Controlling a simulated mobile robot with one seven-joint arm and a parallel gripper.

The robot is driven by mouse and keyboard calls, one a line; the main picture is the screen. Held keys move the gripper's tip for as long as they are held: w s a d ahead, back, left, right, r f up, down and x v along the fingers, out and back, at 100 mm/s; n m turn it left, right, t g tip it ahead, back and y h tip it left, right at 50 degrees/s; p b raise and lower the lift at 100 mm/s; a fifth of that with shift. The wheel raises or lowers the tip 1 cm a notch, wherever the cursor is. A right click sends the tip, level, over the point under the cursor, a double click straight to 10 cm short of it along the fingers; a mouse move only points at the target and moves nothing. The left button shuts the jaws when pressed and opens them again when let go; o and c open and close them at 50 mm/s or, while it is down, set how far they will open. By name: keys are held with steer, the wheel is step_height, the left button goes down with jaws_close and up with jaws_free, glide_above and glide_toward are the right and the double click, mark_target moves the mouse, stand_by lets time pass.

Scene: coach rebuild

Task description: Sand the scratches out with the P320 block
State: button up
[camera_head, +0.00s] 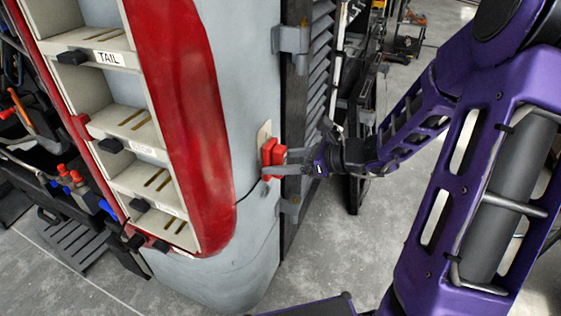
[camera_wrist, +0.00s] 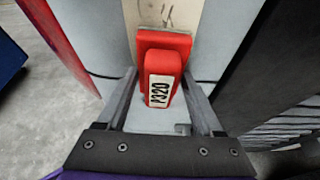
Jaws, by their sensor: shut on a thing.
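In the head view the block (camera_head: 272,152) is against a tan patch (camera_head: 264,132) on the grey coach panel. My gripper (camera_head: 270,167) is shut on the block, one finger on each side of its grip in the wrist view (camera_wrist: 161,82). Dark scratch marks (camera_wrist: 175,12) show on the tan patch (camera_wrist: 148,14) just above the block. The block hides the patch behind it; I cannot tell whether its face touches.
A red panel band (camera_head: 190,110) and a lamp housing with open bays, one labelled TAIL (camera_head: 108,57), stand left of the patch. A thin dark cable (camera_head: 248,190) runs along the panel. A dark louvred door (camera_head: 318,70) with hinges is close on the right.

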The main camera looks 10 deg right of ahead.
mark_target(263, 130)
step_height(263, 130, up, 2)
steer(key=shift+r+p, duration=0.1)
steer(key=shift+p, duration=0.3)
steer(key=shift+r, duration=3.65)
steer(key=shift+a+f+b, duration=0.1)
steer(key=shift+f+b, duration=3.55)
steer(key=shift+f, duration=1.9)
steer(key=shift+r+p, duration=0.15)
steer(key=shift+p, duration=0.2)
step_height(263, 130, up, 7)
steer(key=p, duration=0.6)
steer(key=shift+a+r+p, duration=0.1)
steer(key=shift+r+p, duration=0.05)
steer(key=shift+p, duration=0.15)
steer(key=shift+s+r, duration=0.1)
steer(key=shift+r, duration=1.65)
